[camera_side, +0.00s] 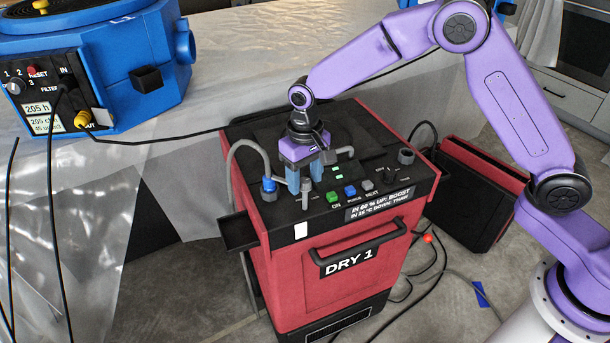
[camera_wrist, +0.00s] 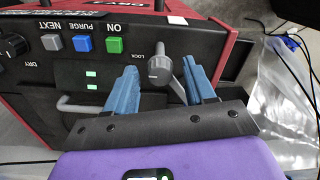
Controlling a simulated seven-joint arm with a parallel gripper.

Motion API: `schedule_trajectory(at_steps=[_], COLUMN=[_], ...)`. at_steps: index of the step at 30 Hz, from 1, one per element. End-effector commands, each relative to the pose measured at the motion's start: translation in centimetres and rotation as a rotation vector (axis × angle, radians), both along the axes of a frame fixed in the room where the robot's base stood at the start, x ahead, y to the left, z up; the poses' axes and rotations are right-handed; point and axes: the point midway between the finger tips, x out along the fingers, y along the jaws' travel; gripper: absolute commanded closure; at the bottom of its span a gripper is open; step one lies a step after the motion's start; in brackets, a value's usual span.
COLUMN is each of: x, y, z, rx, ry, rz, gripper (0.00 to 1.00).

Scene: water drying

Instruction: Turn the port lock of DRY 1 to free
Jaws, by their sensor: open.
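DRY 1 (camera_side: 345,264) is a red dryer with a black top panel. In the side view the knob (camera_side: 306,190) shows just in front of the fingers. The lock's free marking is not readable.
A grey hose with a blue connector (camera_side: 268,186) stands left of my gripper. Green, blue and grey buttons (camera_side: 350,191) and a black DRY dial (camera_side: 389,178) lie to the right. A blue machine (camera_side: 120,70) stands at the back left. Cables cross the floor.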

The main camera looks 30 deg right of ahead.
Motion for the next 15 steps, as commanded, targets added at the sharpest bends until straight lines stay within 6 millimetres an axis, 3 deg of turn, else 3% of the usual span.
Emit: schedule_trajectory(at_steps=[3, 5, 8, 9, 15], x=[0.0, 0.0, 0.01, 0.01, 0.01], y=[-0.01, -0.01, -0.02, -0.02, -0.02], z=[0.01, 0.02, 0.03, 0.04, 0.05], rx=[0.0, 0.0, 0.0, 0.0, 0.0], ry=[0.0, 0.0, 0.0, 0.0, 0.0], rz=[0.0, 0.0, 0.0, 0.0, 0.005], gripper=[0.46, 0.62, 0.95, 1.0, 1.0])
